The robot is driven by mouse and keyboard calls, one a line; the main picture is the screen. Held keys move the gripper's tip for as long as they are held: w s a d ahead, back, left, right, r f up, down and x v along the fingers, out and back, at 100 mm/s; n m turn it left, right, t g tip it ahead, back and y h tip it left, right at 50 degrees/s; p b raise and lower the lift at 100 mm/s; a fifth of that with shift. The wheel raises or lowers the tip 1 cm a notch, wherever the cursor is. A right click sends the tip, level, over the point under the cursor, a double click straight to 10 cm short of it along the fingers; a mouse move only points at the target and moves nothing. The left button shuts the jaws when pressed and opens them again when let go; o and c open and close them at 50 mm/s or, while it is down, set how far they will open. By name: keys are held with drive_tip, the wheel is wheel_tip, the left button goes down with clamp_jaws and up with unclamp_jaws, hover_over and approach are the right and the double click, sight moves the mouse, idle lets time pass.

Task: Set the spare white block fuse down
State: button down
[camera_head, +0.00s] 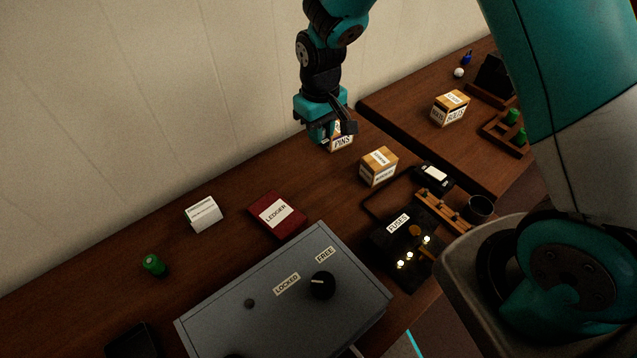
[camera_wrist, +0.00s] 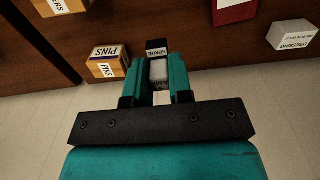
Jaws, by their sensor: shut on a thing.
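My gripper (camera_head: 322,132) is above the far part of the wooden table, near the wall and beside the box labelled PINS (camera_head: 341,142). In the wrist view its teal fingers (camera_wrist: 160,78) are shut on a white block fuse (camera_wrist: 158,70). A small black piece with a white label (camera_wrist: 157,48) shows just beyond the fuse; I cannot tell whether it touches the fuse. The fuse is hidden in the head view. The black fuse panel labelled FUSES (camera_head: 384,246) stands at the right, with several small lights.
A box (camera_head: 378,167) stands right of the PINS box. A red ledger (camera_head: 277,214), white carton (camera_head: 203,214) and green cylinder (camera_head: 154,265) lie left. A grey switch box (camera_head: 250,318) fills the front. Bare table lies between the ledger and PINS box.

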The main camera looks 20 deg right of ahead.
wheel_tip(320, 180, down, 17)
drive_tip(key=b, duration=1.1)
drive_tip(key=shift+b, duration=0.35)
drive_tip(key=c, duration=1)
unclamp_jaws()
drive_tip(key=shift+r, duration=0.1)
wheel_tip(320, 180, up, 12)
drive_tip(key=p, duration=1)
drive_tip(key=shift+r, duration=0.25)
wheel_tip(320, 180, up, 8)
drive_tip(key=y, duration=0.1)
hover_over(320, 189)
drive_tip(key=s+a, duration=0.2)
drive_tip(key=s, duration=0.2)
drive_tip(key=s+a+r+n+y, duration=0.2)
drive_tip(key=s+r, duration=0.6)
drive_tip(key=shift+n+y, duration=0.6)
drive_tip(key=shift+n, duration=0.1)
drive_tip(key=s+r, duration=0.2)
drive_tip(key=s, duration=0.2)
drive_tip(key=s+r, duration=0.1)
drive_tip(key=s, duration=0.3)
drive_tip(key=s+r, duration=0.2)
drive_tip(key=s, duration=0.2)
drive_tip(key=shift+s+a+r, duration=0.3)
drive_tip(key=shift+s+r, duration=0.05)
drive_tip(key=shift+s, duration=0.05)
